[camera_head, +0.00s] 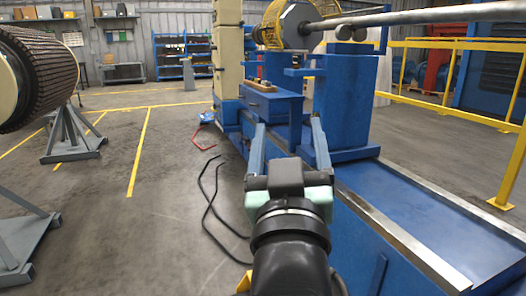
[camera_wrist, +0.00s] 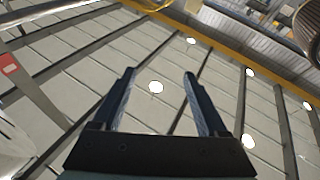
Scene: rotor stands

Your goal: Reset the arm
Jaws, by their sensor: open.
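My gripper (camera_head: 288,135) is in the lower middle of the head view, at the end of my black arm. Its two long blue-grey fingers stand apart with nothing between them. In the head view the fingers overlap the front of the blue machine with a small blue bench (camera_head: 270,100). In the wrist view my gripper (camera_wrist: 160,85) points up at the grey panelled ceiling (camera_wrist: 115,85) with round lamps. The fingers are open and empty there too.
A large rotor (camera_head: 40,75) rests on grey stands (camera_head: 70,140) at left. A long blue machine bed (camera_head: 420,220) runs along the right, with a metal shaft (camera_head: 400,17) above it. A yellow railing (camera_head: 450,108) stands farther right. A black cable (camera_head: 212,200) lies on the floor left of my gripper.

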